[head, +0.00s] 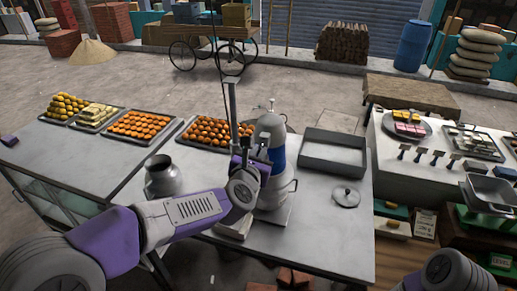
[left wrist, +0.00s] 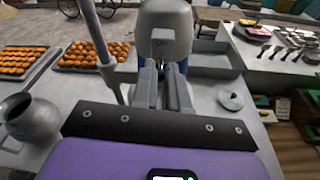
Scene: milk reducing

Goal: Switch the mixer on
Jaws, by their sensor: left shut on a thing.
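The mixer (head: 270,126) stands upright on the metal table (head: 318,240), with a grey head, a blue band and a pale steel bowl (head: 277,192) below. My left gripper (head: 258,158) reaches in from the left and is against the mixer's near side. In the left wrist view, the mixer's grey head (left wrist: 165,18) rises just beyond the gripper (left wrist: 164,72). My right gripper is out of view.
A metal pot (head: 162,178) stands left of the mixer. An empty grey tray (head: 333,152) and a round lid (head: 345,197) lie to its right. A thin upright post (head: 233,110) stands close behind my gripper. Trays of orange sweets (head: 208,132) line the back left.

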